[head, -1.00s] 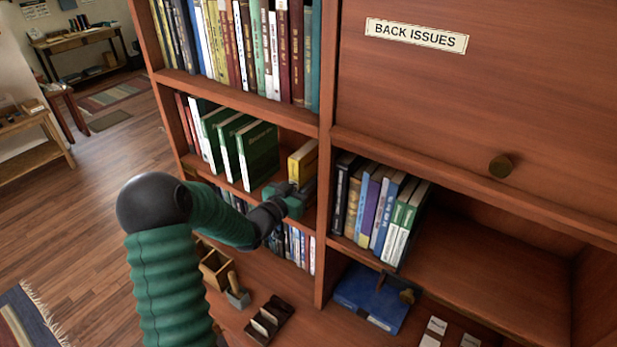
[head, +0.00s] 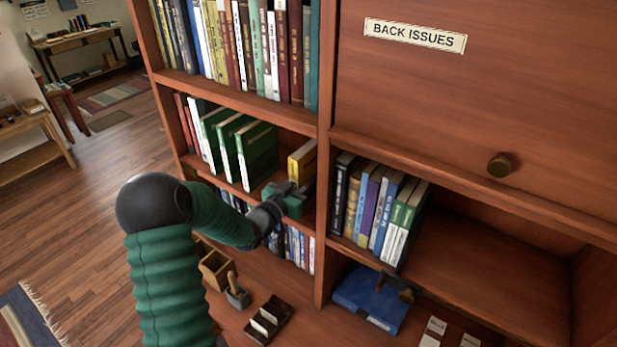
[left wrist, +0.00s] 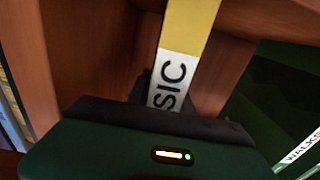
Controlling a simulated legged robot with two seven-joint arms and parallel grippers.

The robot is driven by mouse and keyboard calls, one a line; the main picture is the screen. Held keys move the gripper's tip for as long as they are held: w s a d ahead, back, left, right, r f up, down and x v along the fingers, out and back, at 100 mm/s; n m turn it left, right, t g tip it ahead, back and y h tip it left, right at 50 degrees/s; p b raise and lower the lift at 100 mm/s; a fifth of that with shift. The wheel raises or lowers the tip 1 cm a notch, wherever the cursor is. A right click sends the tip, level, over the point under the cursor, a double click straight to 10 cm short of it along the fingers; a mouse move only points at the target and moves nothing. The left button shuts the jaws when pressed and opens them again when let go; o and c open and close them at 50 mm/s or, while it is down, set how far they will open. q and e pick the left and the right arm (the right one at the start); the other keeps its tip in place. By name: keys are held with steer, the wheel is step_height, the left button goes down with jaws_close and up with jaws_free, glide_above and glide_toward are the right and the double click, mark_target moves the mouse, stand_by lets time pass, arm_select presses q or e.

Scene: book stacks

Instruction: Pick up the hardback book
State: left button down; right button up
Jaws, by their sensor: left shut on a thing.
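The hardback book appears to be the yellow book (head: 302,158), which stands upright at the right end of the middle-left shelf, close to the upright divider. My left gripper (head: 294,186) reaches in from the left at the book's lower front and is shut on it. In the left wrist view the yellow spine (left wrist: 190,28) rises from between the jaws, with a white label reading "SIC" in part. The fingertips are mostly hidden behind the gripper's dark body. My right gripper is not in view.
Green books (head: 258,150) stand to the left on the same shelf, with a gap before the yellow book. The divider (head: 324,220) is close on the right. Books (head: 375,205) fill part of the right compartment.

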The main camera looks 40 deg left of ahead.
arm_select(q)
steer(key=shift+a+r, duration=0.2)
